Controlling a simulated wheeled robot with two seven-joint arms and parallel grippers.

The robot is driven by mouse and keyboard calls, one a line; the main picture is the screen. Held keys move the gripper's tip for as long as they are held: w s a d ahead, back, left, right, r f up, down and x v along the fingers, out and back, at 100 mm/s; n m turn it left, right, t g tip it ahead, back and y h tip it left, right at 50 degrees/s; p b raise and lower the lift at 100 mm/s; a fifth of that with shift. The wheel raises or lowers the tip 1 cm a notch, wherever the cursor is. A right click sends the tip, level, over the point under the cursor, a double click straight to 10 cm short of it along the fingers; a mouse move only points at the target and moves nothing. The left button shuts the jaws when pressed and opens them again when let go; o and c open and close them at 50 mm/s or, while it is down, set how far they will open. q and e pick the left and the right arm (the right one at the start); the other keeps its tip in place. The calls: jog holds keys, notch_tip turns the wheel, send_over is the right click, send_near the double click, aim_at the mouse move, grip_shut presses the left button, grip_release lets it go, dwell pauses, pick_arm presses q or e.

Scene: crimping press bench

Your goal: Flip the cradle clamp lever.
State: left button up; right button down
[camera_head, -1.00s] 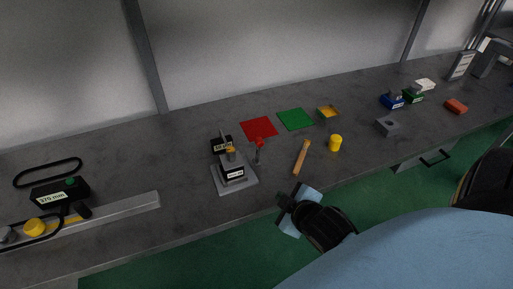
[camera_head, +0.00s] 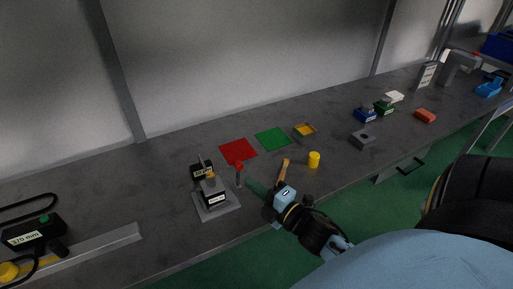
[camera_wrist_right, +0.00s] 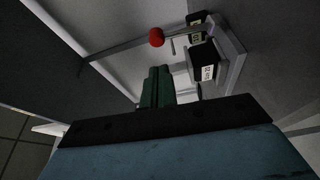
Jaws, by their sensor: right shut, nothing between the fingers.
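The cradle clamp (camera_head: 217,205) is a grey plate carrying a dark block with a white label, near the front of the bench. Its lever stands upright at the right side and ends in a red knob (camera_head: 239,164). The red knob (camera_wrist_right: 156,37) and the labelled block (camera_wrist_right: 207,64) also show in the right wrist view. My right gripper (camera_head: 251,185) is shut and empty, its green fingers just right of the lever. In the wrist view the fingertips (camera_wrist_right: 157,75) point toward the knob with a gap visible between them. My left gripper is out of view.
A wooden-handled tool (camera_head: 283,170) lies close behind my right gripper, partly hidden by it. A yellow cylinder (camera_head: 314,159) stands to its right. Red (camera_head: 238,151) and green (camera_head: 272,138) mats lie behind. A long grey rail (camera_head: 105,243) lies at left.

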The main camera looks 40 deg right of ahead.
aim_at(238, 175)
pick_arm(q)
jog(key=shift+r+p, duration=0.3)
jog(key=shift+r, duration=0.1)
pick_arm(e)
jog(key=w, duration=0.7)
jog(key=shift+a, duration=0.35)
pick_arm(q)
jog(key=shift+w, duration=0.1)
